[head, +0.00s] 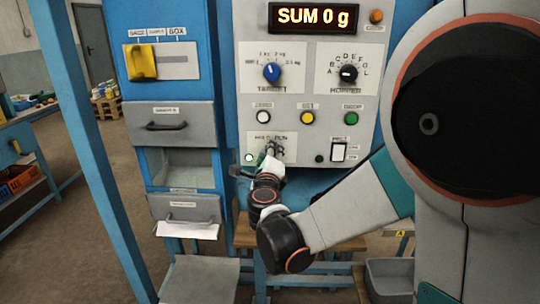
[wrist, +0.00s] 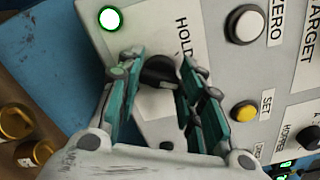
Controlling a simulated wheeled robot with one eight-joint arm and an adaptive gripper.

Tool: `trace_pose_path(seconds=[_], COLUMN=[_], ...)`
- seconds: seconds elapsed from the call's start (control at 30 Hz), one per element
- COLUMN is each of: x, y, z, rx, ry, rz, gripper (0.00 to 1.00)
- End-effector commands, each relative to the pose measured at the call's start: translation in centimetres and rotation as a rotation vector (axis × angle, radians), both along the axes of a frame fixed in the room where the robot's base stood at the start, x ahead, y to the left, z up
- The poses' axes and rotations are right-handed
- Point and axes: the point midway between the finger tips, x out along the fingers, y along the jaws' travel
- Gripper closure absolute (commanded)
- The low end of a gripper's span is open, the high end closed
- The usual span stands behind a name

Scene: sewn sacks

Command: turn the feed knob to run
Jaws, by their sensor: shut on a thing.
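The feed knob (wrist: 157,70) is a black knob on the grey panel, beside a white label reading HOLD in the wrist view. My gripper (wrist: 159,80) is shut on the knob, with one teal-lined finger on each side of it. In the head view my gripper (head: 271,150) reaches the panel at the HOLD/RUN label (head: 270,137) and mostly hides the knob. I cannot tell which mark the knob points at. A lit green-ringed lamp (wrist: 110,18) is near the knob; it also shows in the head view (head: 249,157).
Above are the zero button (head: 263,117), yellow set button (head: 307,118), green button (head: 352,118), blue target knob (head: 271,72) and black hopper knob (head: 348,73). The display (head: 314,18) reads SUM 0 g.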

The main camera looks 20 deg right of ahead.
Motion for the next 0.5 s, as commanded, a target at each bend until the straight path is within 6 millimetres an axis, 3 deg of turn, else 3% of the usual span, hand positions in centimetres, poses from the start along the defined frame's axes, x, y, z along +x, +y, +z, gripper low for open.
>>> trace_pose_path(seconds=[0.47, 0.5], x=[-0.16, -0.16], y=[-0.05, -0.05], z=[-0.17, -0.17], rx=[0.02, 0.02], ry=[-0.004, -0.004], rz=[-0.001, -0.001], gripper=[0.89, 0.61])
